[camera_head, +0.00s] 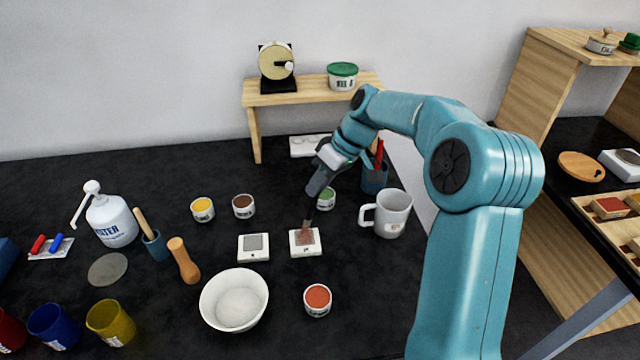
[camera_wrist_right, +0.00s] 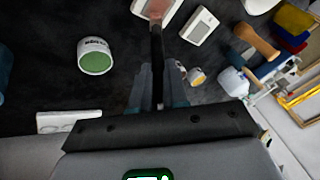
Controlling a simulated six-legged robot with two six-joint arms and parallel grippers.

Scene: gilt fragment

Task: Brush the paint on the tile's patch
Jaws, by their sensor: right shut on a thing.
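My right gripper (camera_head: 316,186) is shut on a dark, slim brush (camera_head: 308,215); the brush also shows in the right wrist view (camera_wrist_right: 157,45). The brush points down, its tip over or on a white tile (camera_head: 294,249) with a reddish-brown patch (camera_head: 308,237). I cannot tell whether the tip touches. A second white tile (camera_head: 254,256) with a grey patch lies to its left. Small paint pots stand around: yellow (camera_head: 203,209), brown (camera_head: 244,206), green (camera_head: 327,198) and orange-red (camera_head: 317,299). My left gripper is out of view.
A white bowl (camera_head: 234,300) and a wooden pestle-like piece (camera_head: 184,260) stand front left. A white mug (camera_head: 392,214) and a dark cup with a red tool (camera_head: 374,178) are close to my right arm. A small wooden shelf (camera_head: 310,95) is at the back.

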